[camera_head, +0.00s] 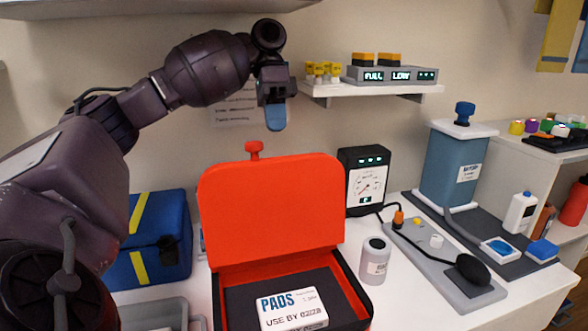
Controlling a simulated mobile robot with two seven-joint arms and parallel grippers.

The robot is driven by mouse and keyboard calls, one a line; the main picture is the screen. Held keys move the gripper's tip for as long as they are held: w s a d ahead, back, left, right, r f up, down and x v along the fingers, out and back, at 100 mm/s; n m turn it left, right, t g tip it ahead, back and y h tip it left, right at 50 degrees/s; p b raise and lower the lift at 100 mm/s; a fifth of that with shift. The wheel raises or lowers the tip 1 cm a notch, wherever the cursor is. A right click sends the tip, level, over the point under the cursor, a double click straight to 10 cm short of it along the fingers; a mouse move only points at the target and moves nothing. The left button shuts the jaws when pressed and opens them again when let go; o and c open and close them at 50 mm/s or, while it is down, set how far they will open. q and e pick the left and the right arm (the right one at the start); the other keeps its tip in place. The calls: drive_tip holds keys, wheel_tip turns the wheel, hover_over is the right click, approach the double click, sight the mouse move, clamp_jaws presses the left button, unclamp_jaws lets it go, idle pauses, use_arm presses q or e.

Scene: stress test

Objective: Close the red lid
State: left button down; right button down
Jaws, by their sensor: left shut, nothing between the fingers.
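The red lid (272,208) stands raised, nearly upright, at the back of a red case (356,296) on the white counter. A small red knob (254,149) sticks up from its top edge. Inside the case's dark interior lies a white box labelled PADS (292,309). My left arm comes in from the left, and my left gripper (276,118) points down, with its blue fingertips shut and empty. It appears above the lid's top edge in the picture, apart from it. My right gripper is not in view.
A blue case with yellow stripes (150,240) stands left of the red case. A dial gauge (364,183), a white canister (375,262) and a grey plate with a black bulb (440,262) stand to the right. A wall shelf (372,90) holds small items above.

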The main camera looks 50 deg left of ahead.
sight(288, 172)
use_arm(q)
drive_tip(key=s+d+f, duration=0.1)
drive_tip(key=d+f, duration=0.1)
drive_tip(key=s+d+f, duration=0.1)
drive_tip(key=d+f, duration=0.1)
drive_tip(key=f, duration=0.1)
drive_tip(key=s+d+f+b, duration=0.1)
drive_tip(key=d+f, duration=0.1)
drive_tip(key=d, duration=0.1)
drive_tip(key=shift+s+f, duration=0.35)
drive_tip(key=shift+f, duration=0.05)
idle(0.4)
drive_tip(key=shift+s+d+r+y, duration=0.15)
drive_tip(key=shift+r+y, duration=0.05)
drive_tip(key=shift+y, duration=0.1)
drive_tip(key=shift+d+t, duration=0.25)
drive_tip(key=shift+t, duration=0.05)
drive_tip(key=shift+s+y+p, duration=0.1)
drive_tip(key=shift+y+p, duration=0.2)
drive_tip(key=shift+y, duration=0.1)
drive_tip(key=shift+d+r, duration=0.1)
